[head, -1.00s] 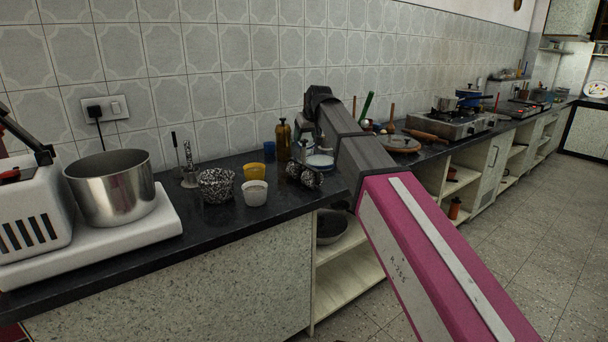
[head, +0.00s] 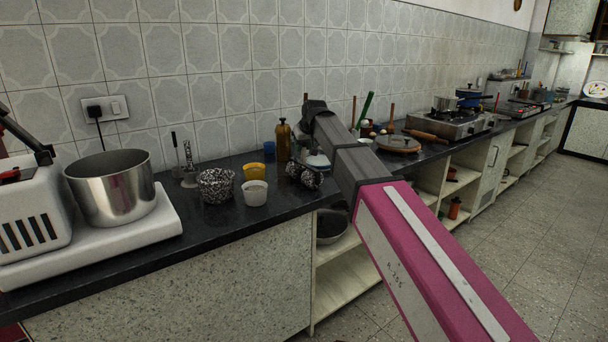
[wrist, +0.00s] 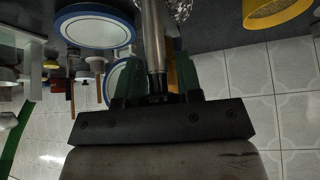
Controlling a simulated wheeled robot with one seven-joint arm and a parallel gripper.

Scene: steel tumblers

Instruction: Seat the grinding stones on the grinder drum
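The grinder drum (head: 112,188) is an open steel pot on the white grinder base at the left of the head view. The grinding stones (head: 304,175) are dark speckled rollers lying on the counter near its front edge. In the wrist view, a steel shaft (wrist: 153,40) runs up the middle towards a speckled surface at the top edge, probably the stones. My gripper (wrist: 157,70) has its dark green fingers on either side of this shaft, and they look apart from it. In the head view my arm hides the fingers.
Blue-rimmed white dishes (wrist: 95,27) are close to my gripper.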

